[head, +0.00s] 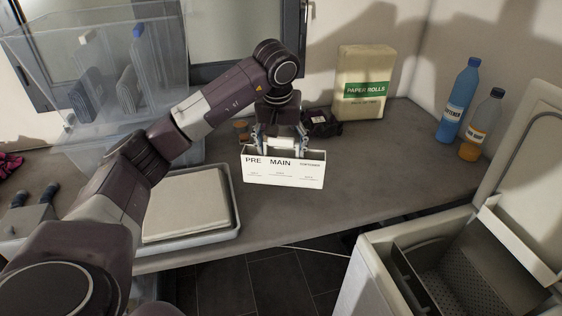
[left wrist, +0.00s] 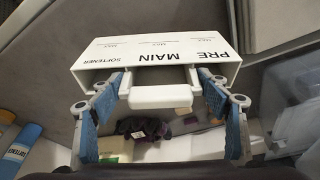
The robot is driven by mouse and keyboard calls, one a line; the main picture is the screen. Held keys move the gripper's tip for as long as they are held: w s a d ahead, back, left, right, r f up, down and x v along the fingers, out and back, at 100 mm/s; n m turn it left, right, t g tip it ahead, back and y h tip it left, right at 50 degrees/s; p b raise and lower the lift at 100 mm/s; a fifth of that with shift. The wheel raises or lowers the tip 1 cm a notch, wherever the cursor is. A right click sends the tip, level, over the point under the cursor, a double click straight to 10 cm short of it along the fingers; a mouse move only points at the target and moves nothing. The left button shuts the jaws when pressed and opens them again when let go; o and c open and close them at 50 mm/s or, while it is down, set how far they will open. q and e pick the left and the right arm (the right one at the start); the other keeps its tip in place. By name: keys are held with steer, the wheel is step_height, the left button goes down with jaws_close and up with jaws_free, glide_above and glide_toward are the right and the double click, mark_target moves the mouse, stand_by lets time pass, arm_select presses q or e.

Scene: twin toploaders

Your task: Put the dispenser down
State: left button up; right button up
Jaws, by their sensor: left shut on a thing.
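The dispenser (head: 284,168) is a white box-shaped drawer with "PRE", "MAIN" and "SOFTENER" printed on it. In the head view it is over the grey counter (head: 290,215), in the middle. My left gripper (head: 283,146) comes down on it from above and is shut on it. In the left wrist view the dispenser (left wrist: 160,57) is at the top, with the blue finger pads of my left gripper (left wrist: 160,112) on both sides of its white middle part. I cannot tell whether its underside touches the counter. My right gripper is not in view.
A tray (head: 233,222) with a pale slab lies left of the dispenser. A paper rolls pack (head: 362,85), a blue bottle (head: 459,100) and an orange bottle (head: 481,125) stand behind and right. An open toploader (head: 385,270) is front right. The counter right of the dispenser is clear.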

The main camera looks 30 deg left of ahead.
mark_target(281, 164)
arm_select(q)
steer(key=shift+x, duration=0.85)
steer(key=f, duration=0.1)
steer(key=f+p, duration=0.1)
steer(key=f, duration=0.1)
steer(key=shift+s+d+f, duration=0.1)
steer(key=shift+s, duration=0.1)
steer(key=shift+f, duration=0.35)
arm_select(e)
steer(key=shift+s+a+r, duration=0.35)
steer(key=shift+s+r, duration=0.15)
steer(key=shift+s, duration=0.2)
arm_select(q)
steer(key=shift+f, duration=0.15)
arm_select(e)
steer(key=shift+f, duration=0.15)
arm_select(q)
steer(key=o, duration=1)
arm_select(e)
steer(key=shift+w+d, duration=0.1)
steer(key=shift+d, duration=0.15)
